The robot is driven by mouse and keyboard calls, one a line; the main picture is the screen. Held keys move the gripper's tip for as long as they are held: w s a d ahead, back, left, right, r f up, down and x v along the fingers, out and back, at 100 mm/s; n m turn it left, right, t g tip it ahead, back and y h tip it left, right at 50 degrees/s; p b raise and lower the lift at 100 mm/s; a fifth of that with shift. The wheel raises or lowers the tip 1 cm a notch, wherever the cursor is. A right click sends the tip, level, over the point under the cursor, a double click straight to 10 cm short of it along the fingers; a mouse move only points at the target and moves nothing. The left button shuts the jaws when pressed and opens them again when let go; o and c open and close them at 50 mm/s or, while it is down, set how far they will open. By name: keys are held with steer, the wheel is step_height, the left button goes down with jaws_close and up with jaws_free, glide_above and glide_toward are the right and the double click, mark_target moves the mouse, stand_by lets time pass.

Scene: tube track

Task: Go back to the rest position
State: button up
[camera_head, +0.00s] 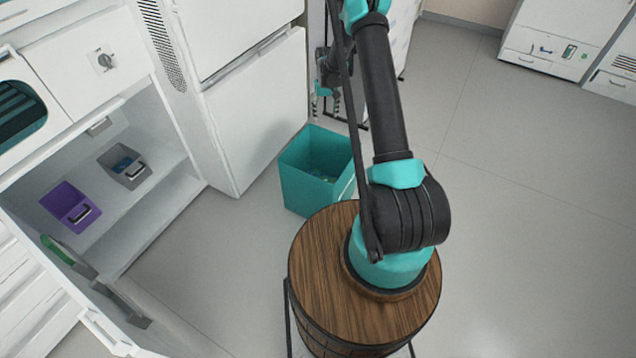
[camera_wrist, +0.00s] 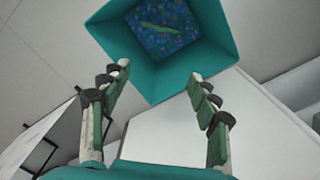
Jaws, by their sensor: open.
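My gripper (camera_wrist: 158,84) is open and empty in the wrist view, its two fingers spread apart. Beyond the fingers is a teal bin (camera_wrist: 212,35), seen from above with its open top facing me. A green item (camera_wrist: 163,30) lies in it on a blue, speckled bottom. In the head view the teal bin (camera_head: 303,190) stands on the floor behind my wooden round base. My arm reaches up and back above it. My gripper (camera_head: 327,100) shows only in part there, small and partly hidden behind the arm.
A white cabinet (camera_head: 163,165) stands open at the left, holding a purple box (camera_head: 64,201) and a grey box (camera_head: 115,160). Its door (camera_head: 110,325) juts out low at the left. A white fridge (camera_head: 258,110) stands beside the bin. The floor (camera_head: 520,210) at the right is clear.

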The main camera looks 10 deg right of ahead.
steer(key=shift+r, duration=0.5)
